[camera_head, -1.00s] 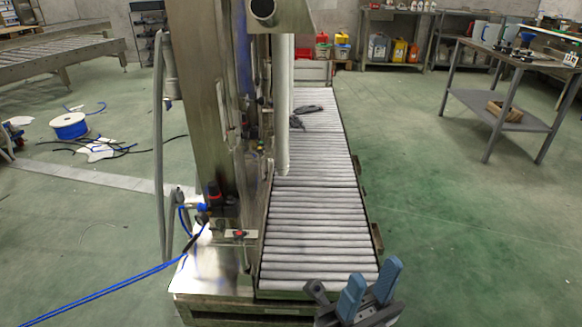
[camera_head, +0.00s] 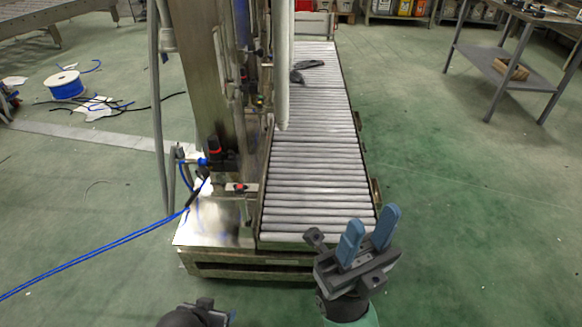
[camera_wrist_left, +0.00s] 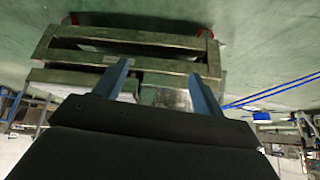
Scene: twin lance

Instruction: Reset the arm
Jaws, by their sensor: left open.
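My right gripper (camera_head: 373,218) stands in the lower middle of the head view, its two blue fingers pointing up and spread apart with nothing between them. It shows in front of the near end of the roller conveyor (camera_head: 318,185). My left gripper shows only in part at the bottom edge of the head view, dark and cut off. In the left wrist view the left gripper (camera_wrist_left: 158,68) has its two blue fingers wide apart and empty. Beyond them is the conveyor's metal base frame (camera_wrist_left: 140,40); I cannot tell how far off it is.
A steel column (camera_head: 200,90) with hoses stands left of the rollers. A dark tool (camera_head: 299,74) lies on the far rollers. A blue hose (camera_head: 110,245) runs at the left. A blue spool (camera_head: 66,86) and a grey table (camera_head: 510,65) stand farther off. Green floor is clear at right.

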